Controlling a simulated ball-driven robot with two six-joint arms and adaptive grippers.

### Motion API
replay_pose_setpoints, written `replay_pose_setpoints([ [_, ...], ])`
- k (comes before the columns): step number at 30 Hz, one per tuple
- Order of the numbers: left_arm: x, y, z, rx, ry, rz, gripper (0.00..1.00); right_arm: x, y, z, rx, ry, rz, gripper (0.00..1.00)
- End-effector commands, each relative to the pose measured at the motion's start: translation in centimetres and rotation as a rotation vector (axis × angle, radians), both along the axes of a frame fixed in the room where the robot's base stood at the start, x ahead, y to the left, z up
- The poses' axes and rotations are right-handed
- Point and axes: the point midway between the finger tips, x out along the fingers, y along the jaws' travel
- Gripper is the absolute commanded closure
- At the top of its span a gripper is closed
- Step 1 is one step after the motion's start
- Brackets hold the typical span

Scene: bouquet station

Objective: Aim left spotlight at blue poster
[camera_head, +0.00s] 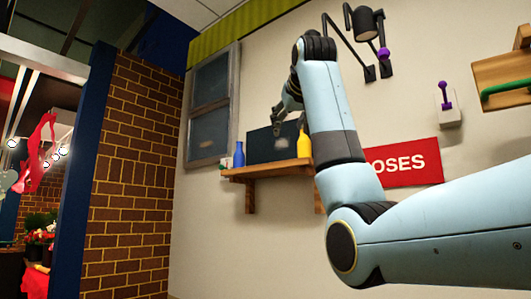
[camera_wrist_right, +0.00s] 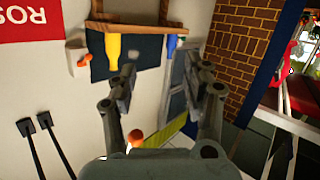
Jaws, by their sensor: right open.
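A black spotlight (camera_head: 365,22) hangs on a wall bracket at the top, with a purple knob (camera_head: 383,54) below it. A second black bracket arm (camera_head: 328,25) reaches left and passes behind my arm; its lamp is hidden. An orange knob (camera_wrist_right: 135,138) shows between the finger bases in the right wrist view. A dark blue-grey panel (camera_head: 260,145) stands above the shelf; I cannot tell whether it is the blue poster. It also shows in the wrist view (camera_wrist_right: 145,55). My right gripper (camera_head: 285,108) is open and raised before the wall (camera_wrist_right: 163,75). My left gripper is out of view.
A wooden shelf (camera_head: 265,170) bears a blue bottle (camera_head: 239,155) and a yellow bottle (camera_head: 304,142). A purple-handled switch (camera_head: 446,96) is right of my arm, above a red sign (camera_head: 405,163). A shuttered window (camera_head: 212,105) and brick wall (camera_head: 130,170) are left.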

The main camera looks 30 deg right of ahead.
Motion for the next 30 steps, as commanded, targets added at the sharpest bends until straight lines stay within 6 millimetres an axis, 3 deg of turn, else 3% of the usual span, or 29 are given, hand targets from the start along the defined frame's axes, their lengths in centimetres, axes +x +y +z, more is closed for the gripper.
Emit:
replay_pose_setpoints([
  [1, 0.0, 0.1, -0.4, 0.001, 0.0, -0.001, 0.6, -1.9, -0.1, 4.1, -0.003, -0.08, -0.004, 0.5],
  [3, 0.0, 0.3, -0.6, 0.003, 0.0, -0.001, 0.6, -4.0, -0.2, 8.3, -0.005, -0.159, -0.006, 0.5],
  [7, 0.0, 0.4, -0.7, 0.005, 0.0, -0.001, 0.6, -6.1, -0.3, 12.3, -0.004, -0.232, -0.007, 0.5],
  [11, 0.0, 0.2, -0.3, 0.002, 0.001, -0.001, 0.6, -5.9, -0.6, 13.3, -0.005, -0.246, -0.007, 0.5],
  [24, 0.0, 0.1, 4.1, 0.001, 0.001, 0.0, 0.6, 1.6, -3.3, 13.5, -0.004, -0.244, -0.007, 0.5],
  [30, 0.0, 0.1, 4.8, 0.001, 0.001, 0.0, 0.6, 3.4, -3.9, 13.3, -0.005, -0.246, -0.007, 0.5],
])
